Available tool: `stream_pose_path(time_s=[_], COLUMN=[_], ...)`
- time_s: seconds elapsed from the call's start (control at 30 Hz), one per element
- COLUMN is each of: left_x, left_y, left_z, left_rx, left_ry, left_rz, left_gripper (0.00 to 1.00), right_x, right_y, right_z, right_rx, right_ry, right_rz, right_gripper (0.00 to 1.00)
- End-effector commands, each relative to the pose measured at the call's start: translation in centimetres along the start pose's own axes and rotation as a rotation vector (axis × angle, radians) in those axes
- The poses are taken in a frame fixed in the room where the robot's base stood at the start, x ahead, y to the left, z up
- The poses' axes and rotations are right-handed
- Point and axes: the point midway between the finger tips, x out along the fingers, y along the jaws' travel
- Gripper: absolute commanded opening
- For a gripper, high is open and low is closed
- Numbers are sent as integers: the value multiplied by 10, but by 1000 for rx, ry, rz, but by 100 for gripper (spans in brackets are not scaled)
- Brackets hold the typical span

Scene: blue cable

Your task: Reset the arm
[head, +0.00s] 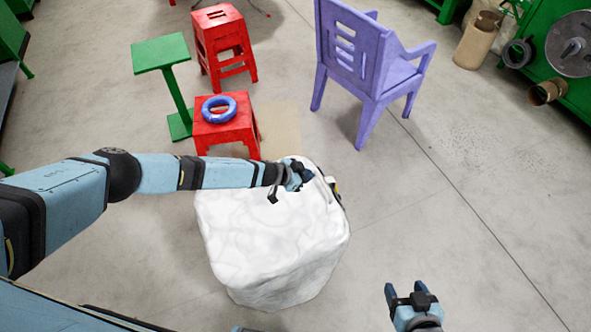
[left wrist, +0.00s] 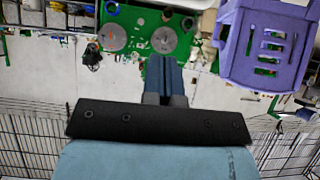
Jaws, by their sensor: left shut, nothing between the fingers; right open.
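My left arm reaches in from the left across a white stone-like block. My left gripper (head: 304,177) is over the block's far right edge, shut and empty. In the left wrist view its two fingers (left wrist: 166,70) lie together with nothing between them. My right gripper (head: 408,292) is at the bottom right of the head view, open and empty, over bare floor. A coiled blue cable (head: 219,108) lies on a red stool (head: 225,132) beyond the block, apart from both grippers.
The white block (head: 265,245) stands in the middle. A taller red stool (head: 223,45), a green stand (head: 160,53) and a purple chair (head: 365,55) are behind. Green machinery (head: 560,50) and a tan cylinder (head: 475,45) are at top right. The right floor is clear.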

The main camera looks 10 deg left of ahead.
Motion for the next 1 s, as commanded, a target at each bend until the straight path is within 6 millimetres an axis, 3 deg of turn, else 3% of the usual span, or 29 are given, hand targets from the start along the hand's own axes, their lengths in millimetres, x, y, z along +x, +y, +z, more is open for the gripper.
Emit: stream_pose_path(time_s=[0.03, 0.2, 0.47, 0.57, 0.67, 0.8, 0.9, 1.0], left_x=[-12, -37, -50, -48, -41, -34, -38, -49], left_y=[-1, -1, 0, 9, 44, 124, 175, 208], left_z=[0, 0, 0, 0, -1, -15, -31, -46], left_rx=[0, -1, 0, -5, -27, -87, -139, -191], left_ry=[1, 1, 1, 7, 33, 108, 169, 219], left_rz=[1, 0, 0, 8, 33, 70, 73, 51], left_gripper=[0, 0, 0, 0, 0, 0, 0, 0], right_x=[-1, -2, -2, -2, -3, -4, -6, -7], right_y=[0, -1, -1, -1, -1, 0, 1, 2], right_z=[-2, -3, -1, -1, -2, -6, -8, -11], right_rx=[0, 0, 1, 1, 1, 0, 0, 0], right_ry=[-1, -4, -9, -9, -8, -6, -4, -2], right_rz=[-1, -2, -2, -2, -1, 1, 3, 5], right_gripper=[64, 64, 64, 64, 64, 64, 64, 64])
